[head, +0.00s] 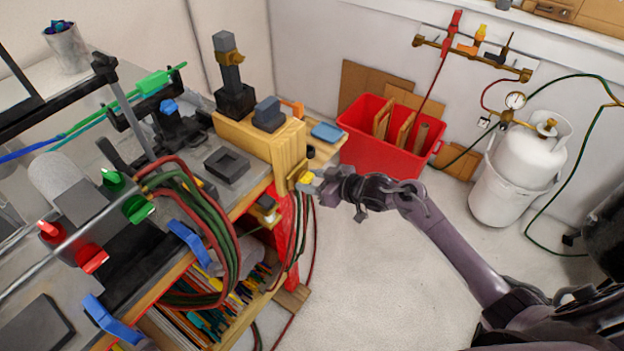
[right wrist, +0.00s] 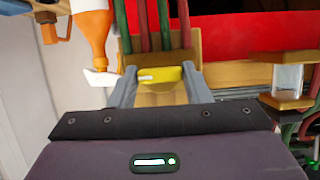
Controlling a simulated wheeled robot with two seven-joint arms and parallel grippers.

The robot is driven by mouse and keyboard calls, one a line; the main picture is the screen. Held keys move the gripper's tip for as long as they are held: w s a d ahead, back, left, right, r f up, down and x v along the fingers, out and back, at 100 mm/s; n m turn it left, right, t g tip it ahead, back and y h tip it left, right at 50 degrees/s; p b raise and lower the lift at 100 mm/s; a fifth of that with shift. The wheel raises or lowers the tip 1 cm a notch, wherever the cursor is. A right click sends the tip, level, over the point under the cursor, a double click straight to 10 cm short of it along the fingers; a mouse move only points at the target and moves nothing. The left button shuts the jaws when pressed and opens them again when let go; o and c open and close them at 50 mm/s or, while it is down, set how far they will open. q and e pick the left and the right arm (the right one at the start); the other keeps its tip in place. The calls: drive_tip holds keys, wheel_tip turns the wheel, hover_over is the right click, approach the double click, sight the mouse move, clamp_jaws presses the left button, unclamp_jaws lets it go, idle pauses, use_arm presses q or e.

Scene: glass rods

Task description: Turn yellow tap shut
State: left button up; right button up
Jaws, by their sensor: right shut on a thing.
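The yellow tap (head: 307,178) sits on the end of the wooden bench, on a brass-coloured mount. My right gripper (head: 312,183) reaches it from the right and is shut on it. In the right wrist view the yellow tap (right wrist: 160,75) lies crosswise between the two grey fingers (right wrist: 160,88), with a tan plate behind it. The fingers hide part of the tap in the head view. My left gripper does not show.
Red and green hoses (head: 297,230) hang just below the tap. A red bin (head: 385,150) with boards stands on the floor behind. A white gas cylinder (head: 520,175) stands at the right. In the right wrist view an orange bottle-like thing (right wrist: 92,35) is close at left.

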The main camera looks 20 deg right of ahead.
drive_tip(key=o, duration=0.9)
drive_tip(key=b+v, duration=0.1)
drive_tip(key=v, duration=0.6)
drive_tip(key=shift+s+d+r+b, duration=0.15)
drive_tip(key=shift+s+d+b, duration=0.1)
drive_tip(key=shift+b, duration=0.1)
